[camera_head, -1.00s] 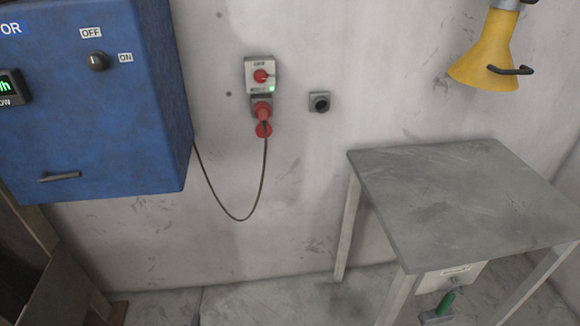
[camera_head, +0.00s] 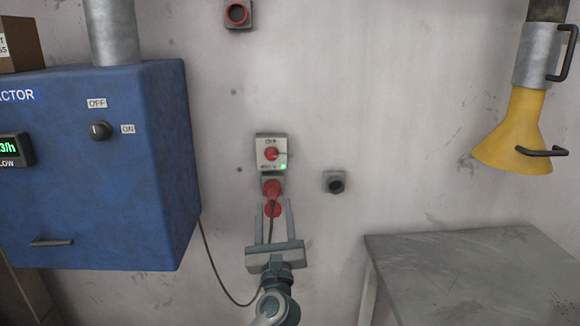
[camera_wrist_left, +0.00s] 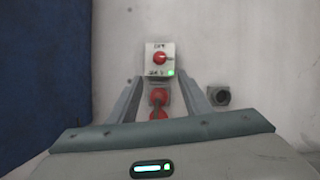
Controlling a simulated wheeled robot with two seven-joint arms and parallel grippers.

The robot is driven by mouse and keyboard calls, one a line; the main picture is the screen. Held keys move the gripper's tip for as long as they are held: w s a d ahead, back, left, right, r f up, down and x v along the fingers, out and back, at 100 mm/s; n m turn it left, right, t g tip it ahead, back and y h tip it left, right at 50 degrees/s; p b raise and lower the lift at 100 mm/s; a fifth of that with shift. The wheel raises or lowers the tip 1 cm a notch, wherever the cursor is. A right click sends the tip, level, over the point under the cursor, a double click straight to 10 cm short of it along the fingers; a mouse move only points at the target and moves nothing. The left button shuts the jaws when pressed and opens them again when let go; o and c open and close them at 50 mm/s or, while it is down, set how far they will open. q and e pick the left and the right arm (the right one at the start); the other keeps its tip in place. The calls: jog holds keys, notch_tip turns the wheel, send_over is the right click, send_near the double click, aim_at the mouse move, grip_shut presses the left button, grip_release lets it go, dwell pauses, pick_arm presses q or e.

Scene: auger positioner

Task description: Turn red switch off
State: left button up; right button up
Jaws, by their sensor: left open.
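The red switch (camera_head: 271,154) is a round red knob on a small light-grey wall box with a lit green lamp at its lower right. It also shows in the left wrist view (camera_wrist_left: 160,58), above the fingers. A red plug (camera_head: 272,190) with a black cable sits in a socket just below the box. My left gripper (camera_head: 273,205) is open and empty, its fingers pointing up toward the wall below the switch. In the wrist view the plug shows between the two fingers. I cannot tell how far the fingertips are from the wall. My right gripper is not in view.
A blue cabinet (camera_head: 110,180) with an OFF/ON knob (camera_head: 100,130) stands at the left. A dark wall socket (camera_head: 334,182) is right of the plug. A yellow hood (camera_head: 519,130) hangs at right above a grey table (camera_head: 470,265). The cable (camera_head: 214,265) hangs from the cabinet.

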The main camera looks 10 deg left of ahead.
pick_arm(q)
jog(key=shift+a, duration=0.1)
jog(key=p, duration=0.2)
send_near(272, 158)
jog(key=shift+w+a+r, duration=0.2)
jog(key=shift+w+r, duration=0.1)
jog(key=x, duration=0.6)
jog(key=shift+w, duration=0.1)
jog(key=shift+w+a, duration=0.1)
jog(key=shift+w, duration=0.25)
jog(key=shift+r, duration=0.1)
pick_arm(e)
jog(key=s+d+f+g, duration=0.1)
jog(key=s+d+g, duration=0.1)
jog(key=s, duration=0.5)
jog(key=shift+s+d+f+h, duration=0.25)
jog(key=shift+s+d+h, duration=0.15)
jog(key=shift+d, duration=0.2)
pick_arm(q)
jog(key=shift+c, duration=0.7)
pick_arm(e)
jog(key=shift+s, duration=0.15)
pick_arm(q)
jog(key=c, duration=0.9)
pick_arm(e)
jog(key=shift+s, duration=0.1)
